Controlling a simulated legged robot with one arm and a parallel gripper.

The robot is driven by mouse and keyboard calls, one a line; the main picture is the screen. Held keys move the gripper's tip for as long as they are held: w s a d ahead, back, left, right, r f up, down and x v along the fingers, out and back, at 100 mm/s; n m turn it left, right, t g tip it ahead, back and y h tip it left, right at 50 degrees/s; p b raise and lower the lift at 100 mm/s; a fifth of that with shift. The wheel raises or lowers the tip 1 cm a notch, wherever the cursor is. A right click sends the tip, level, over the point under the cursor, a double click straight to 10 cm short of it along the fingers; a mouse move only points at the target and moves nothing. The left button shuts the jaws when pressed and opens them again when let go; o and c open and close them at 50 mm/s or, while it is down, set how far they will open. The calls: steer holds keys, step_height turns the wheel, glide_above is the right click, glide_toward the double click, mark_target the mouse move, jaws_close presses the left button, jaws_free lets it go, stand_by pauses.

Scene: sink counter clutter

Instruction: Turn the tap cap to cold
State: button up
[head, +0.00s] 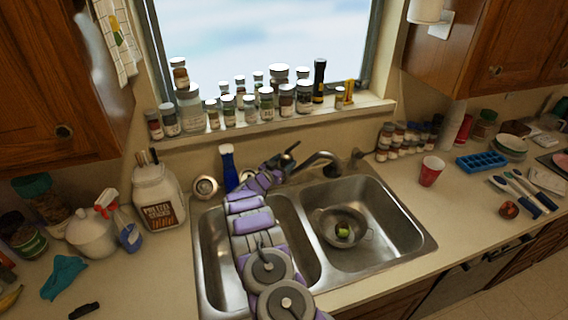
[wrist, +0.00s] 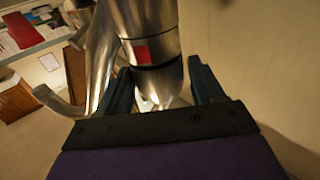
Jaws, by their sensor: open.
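The metal tap (head: 318,160) stands behind the sink, its spout reaching right over the right basin. In the wrist view, the tap's spout (wrist: 98,62) curves down the left side. A red mark (wrist: 143,51) shows on its thick cylinder, above a dark ring. A rounded metal end (wrist: 158,84), perhaps the cap, lies below this ring, between my fingers. My gripper (head: 288,156) is at the tap, and in the wrist view its open fingers (wrist: 160,68) stand on either side of this end. I cannot tell whether they touch it. No blue mark is visible.
A blue bottle (head: 228,166) stands just left of my arm behind the sink. Jars (head: 265,104) crowd the window sill above. A colander (head: 342,228) sits in the right basin. A red cup (head: 431,171) stands right of the sink.

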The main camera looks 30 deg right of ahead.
steer(key=shift+d, duration=0.2)
steer(key=shift+c, duration=0.5)
steer(key=c, duration=0.7)
steer(key=shift+t, duration=0.3)
steer(key=shift+f+n, duration=0.1)
steer(key=shift+n, duration=0.4)
steer(key=o, duration=0.8)
